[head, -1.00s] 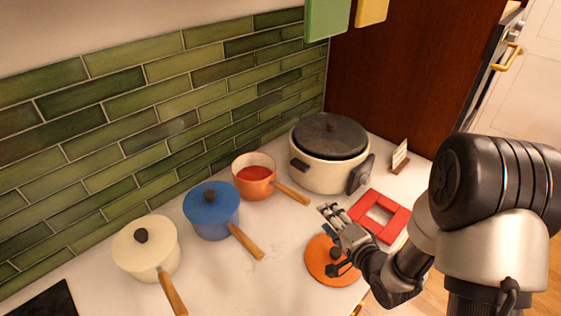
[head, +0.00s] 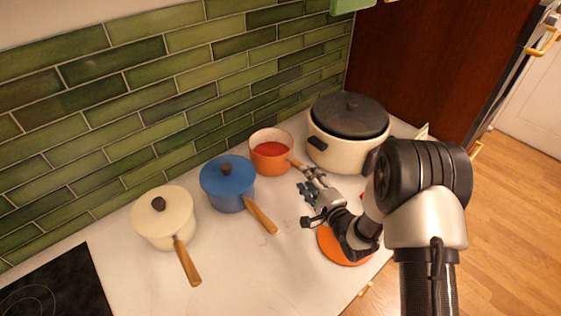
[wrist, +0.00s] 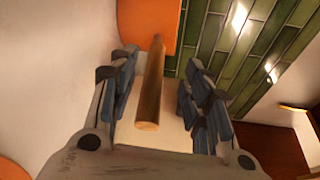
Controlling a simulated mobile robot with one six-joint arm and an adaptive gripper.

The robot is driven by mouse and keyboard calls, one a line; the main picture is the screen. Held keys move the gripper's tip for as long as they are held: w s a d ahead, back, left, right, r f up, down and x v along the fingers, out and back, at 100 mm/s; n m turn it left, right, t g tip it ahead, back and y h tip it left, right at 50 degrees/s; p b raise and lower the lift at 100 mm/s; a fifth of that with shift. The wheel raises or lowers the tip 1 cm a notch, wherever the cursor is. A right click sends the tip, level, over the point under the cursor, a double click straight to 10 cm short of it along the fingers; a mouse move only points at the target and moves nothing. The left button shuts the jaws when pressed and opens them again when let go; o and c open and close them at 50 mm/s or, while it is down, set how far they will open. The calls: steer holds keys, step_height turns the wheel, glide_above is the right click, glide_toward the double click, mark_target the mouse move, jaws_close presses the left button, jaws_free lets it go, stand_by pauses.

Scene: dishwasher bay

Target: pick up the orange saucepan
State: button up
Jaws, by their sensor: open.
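The orange saucepan (head: 268,161) stands upright on the counter near the tiled wall, with red inside. Its wooden handle points right towards my gripper (head: 308,183). In the wrist view my gripper (wrist: 158,68) is open. The wooden handle (wrist: 151,90) shows between its two sets of fingers, with a gap on both sides. The saucepan's orange side (wrist: 148,20) is beyond the fingertips. In the head view my fingers partly cover the end of the handle.
A blue saucepan (head: 227,190) and a cream saucepan (head: 160,229) stand to the left, both lidded. A large cream pot (head: 345,150) with a dark lid stands close on the right. An orange lid (head: 338,248) lies beneath my arm.

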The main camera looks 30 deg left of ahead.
steer(key=x, duration=0.3)
steer(key=b+x, duration=0.1)
steer(key=shift+w+f, duration=0.45)
steer(key=shift+w, duration=0.05)
steer(key=shift+w+a, duration=0.2)
steer(key=shift+a, duration=0.1)
jaws_close()
stand_by(0.4)
steer(key=shift+w+r, duration=0.1)
steer(key=shift+r, duration=0.1)
